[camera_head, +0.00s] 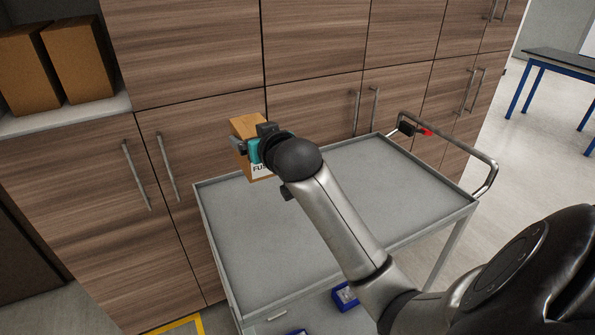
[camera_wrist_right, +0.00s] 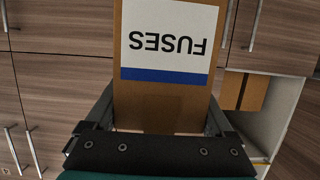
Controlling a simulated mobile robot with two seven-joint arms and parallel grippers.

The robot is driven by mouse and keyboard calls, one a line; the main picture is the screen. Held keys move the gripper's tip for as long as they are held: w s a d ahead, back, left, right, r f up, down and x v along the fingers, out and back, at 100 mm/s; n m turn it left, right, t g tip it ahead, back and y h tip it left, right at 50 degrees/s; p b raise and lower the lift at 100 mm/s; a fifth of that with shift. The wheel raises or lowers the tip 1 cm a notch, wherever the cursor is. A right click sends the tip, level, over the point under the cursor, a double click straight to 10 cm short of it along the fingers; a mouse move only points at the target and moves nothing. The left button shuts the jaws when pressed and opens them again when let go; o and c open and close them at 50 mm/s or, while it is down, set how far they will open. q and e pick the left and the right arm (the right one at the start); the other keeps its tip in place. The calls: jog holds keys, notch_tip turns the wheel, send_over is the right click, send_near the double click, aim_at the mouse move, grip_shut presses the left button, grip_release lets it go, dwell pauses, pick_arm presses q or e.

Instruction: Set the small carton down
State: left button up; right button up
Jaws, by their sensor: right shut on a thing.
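The small carton (camera_head: 244,127) is brown cardboard with a white label. In the right wrist view the carton (camera_wrist_right: 160,99) fills the space between the fingers, and its label reads FUSES upside down above a blue stripe. My right gripper (camera_head: 254,148) is shut on the carton at the back left part of the grey cart top (camera_head: 330,215). The arm hides part of the carton, and I cannot tell whether its bottom touches the cart. My left gripper is not in view.
The cart has a raised rim and a push handle (camera_head: 478,160) at the right. Wooden cabinets (camera_head: 190,50) with bar handles stand behind it. Larger cartons (camera_head: 78,58) sit on a shelf at the left. Blue bins (camera_head: 345,296) lie below. Most of the cart top is clear.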

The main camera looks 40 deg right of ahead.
jog(key=shift+f+b, duration=2.45)
jog(key=shift+f, duration=6.6)
jog(key=shift+f, duration=0.1)
jog(key=o, duration=1.4)
jog(key=shift+f, duration=0.15)
jog(key=shift+s+r, duration=0.1)
jog(key=shift+r, duration=0.1)
jog(key=p+v, duration=0.2)
jog(key=v, duration=1)
jog(key=shift+p, duration=0.35)
